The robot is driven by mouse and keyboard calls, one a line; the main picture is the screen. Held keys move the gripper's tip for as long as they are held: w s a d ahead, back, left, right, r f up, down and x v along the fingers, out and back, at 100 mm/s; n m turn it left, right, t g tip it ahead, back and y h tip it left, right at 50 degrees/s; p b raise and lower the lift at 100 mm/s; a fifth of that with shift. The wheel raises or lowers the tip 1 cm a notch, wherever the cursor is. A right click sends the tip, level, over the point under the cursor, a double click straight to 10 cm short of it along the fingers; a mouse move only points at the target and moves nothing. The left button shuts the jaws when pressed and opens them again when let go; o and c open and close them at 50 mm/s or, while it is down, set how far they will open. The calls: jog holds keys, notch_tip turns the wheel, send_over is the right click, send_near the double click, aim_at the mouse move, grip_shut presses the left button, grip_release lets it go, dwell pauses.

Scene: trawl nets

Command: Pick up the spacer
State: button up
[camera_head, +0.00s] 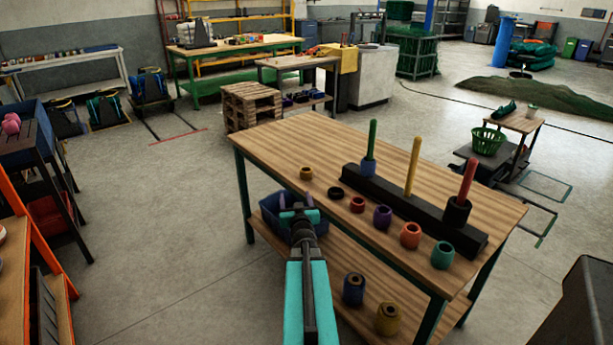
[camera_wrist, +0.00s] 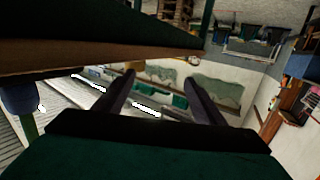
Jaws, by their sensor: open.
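Several spool-like spacers stand on the wooden table in the head view: mustard (camera_head: 306,173), black (camera_head: 336,193), dark red (camera_head: 357,204), purple (camera_head: 382,216), orange (camera_head: 410,235) and teal (camera_head: 442,254). The pictures do not show which one the task means. A black base (camera_head: 413,208) carries a green peg (camera_head: 372,138) with a blue spacer (camera_head: 368,167), a bare yellow peg (camera_head: 413,165) and a red peg (camera_head: 468,180) with a black spacer (camera_head: 456,212). My gripper (camera_head: 300,214) is at the table's near-left edge, apart from the spacers. Its fingers (camera_wrist: 162,88) are spread and empty in the wrist view.
The table (camera_head: 290,147) has clear wood at its far left. Its lower shelf (camera_head: 325,255) holds a blue bin (camera_head: 268,222), partly behind my gripper, a dark blue spool (camera_head: 353,288) and a yellow spool (camera_head: 388,319). Open floor (camera_head: 170,230) lies left of the table.

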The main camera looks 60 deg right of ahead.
jog(key=shift+m+h, duration=0.3)
jog(key=shift+h, duration=0.2)
jog(key=s+d+r, duration=0.1)
jog(key=s, duration=0.1)
jog(key=s+d+r, duration=0.1)
jog(key=d, duration=0.1)
jog(key=shift+s+d, duration=0.1)
jog(key=shift+s, duration=0.3)
send_near(307, 174)
jog(key=shift+w+a+x, duration=0.15)
jog(key=shift+x, duration=0.95)
jog(key=shift+w+a+x, duration=0.1)
jog(key=shift+w+x, duration=0.1)
jog(key=shift+x, duration=0.9)
jog(key=shift+d, duration=0.15)
jog(key=shift+p+x, duration=0.55)
jog(key=shift+x, duration=2.05)
jog(key=shift+s+d+f, duration=0.1)
jog(key=shift+s+d, duration=0.05)
